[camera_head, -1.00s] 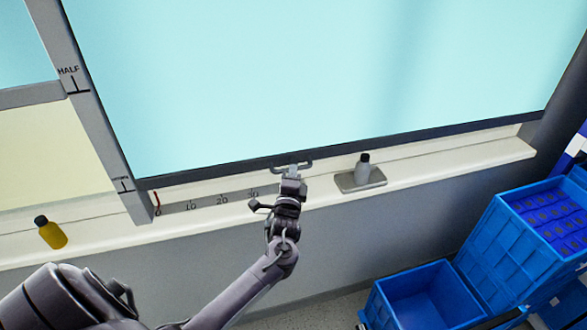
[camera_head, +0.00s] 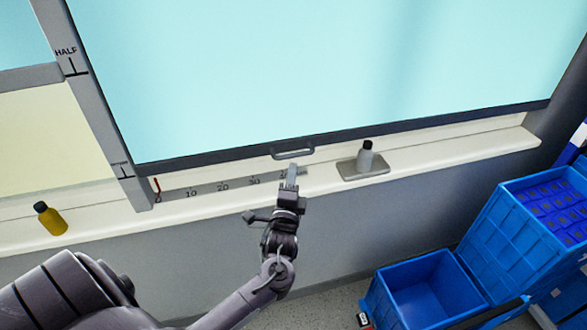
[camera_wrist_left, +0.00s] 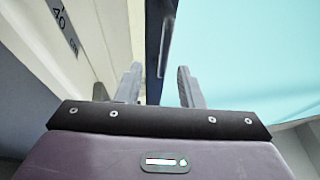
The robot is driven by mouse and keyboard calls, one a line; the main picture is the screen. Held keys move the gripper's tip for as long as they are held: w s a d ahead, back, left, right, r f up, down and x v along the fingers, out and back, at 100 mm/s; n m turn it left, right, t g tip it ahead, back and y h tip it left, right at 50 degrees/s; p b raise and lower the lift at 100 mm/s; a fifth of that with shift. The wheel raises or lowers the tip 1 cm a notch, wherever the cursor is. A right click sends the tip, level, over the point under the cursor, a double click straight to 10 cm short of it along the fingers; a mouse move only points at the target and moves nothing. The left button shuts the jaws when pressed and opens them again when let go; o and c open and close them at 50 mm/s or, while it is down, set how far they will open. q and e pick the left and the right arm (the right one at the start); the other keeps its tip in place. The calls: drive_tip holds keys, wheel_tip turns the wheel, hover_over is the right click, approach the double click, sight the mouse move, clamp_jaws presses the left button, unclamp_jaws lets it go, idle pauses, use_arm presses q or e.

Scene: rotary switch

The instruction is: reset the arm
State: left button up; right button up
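My left gripper (camera_head: 291,174) points up toward the window sill, just below the handle (camera_head: 293,151) on the bottom rail of the large pale-blue sash. In the left wrist view the two fingers (camera_wrist_left: 161,82) stand apart with nothing between them, so it is open. The sash's dark lower rail (camera_wrist_left: 158,45) runs just beyond the fingers there. The gripper and the handle appear apart in the head view. My left arm bends in from the lower left. My right gripper does not show.
A grey bottle (camera_head: 366,157) stands on a small tray (camera_head: 349,171) right of the gripper. A yellow bottle (camera_head: 50,219) is at the left on the sill (camera_head: 430,164). A ruled scale (camera_head: 207,188) lies beneath the sash. Blue crates (camera_head: 425,291) stand at lower right.

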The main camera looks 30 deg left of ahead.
use_arm(q)
drive_tip(key=shift+s+d+f, duration=0.1)
drive_tip(key=shift+s+d, duration=0.05)
drive_tip(key=shift+s, duration=0.15)
drive_tip(key=s+d+f+n+g+h, duration=0.1)
drive_tip(key=s+d+f+g+h, duration=0.2)
drive_tip(key=f, duration=0.9)
drive_tip(key=s+d+f+n+g+h, duration=0.15)
drive_tip(key=s+f, duration=0.35)
drive_tip(key=f, duration=0.6)
drive_tip(key=s+d+f+n+g+h, duration=0.1)
drive_tip(key=s+f+n+g+h, duration=0.3)
drive_tip(key=f, duration=0.8)
drive_tip(key=s+d+f+n+g, duration=0.1)
drive_tip(key=s+d+f+g, duration=0.1)
drive_tip(key=s+f, duration=0.4)
drive_tip(key=s+d+f+n+g, duration=0.2)
drive_tip(key=s+f, duration=0.4)
drive_tip(key=s, duration=1)
drive_tip(key=s+d+f+n+g, duration=0.1)
drive_tip(key=s+f+g, duration=0.3)
drive_tip(key=s, duration=0.7)
drive_tip(key=shift+d+f+n, duration=0.35)
drive_tip(key=shift+d+f, duration=0.4)
drive_tip(key=shift+f, duration=0.15)
drive_tip(key=shift+h, duration=0.25)
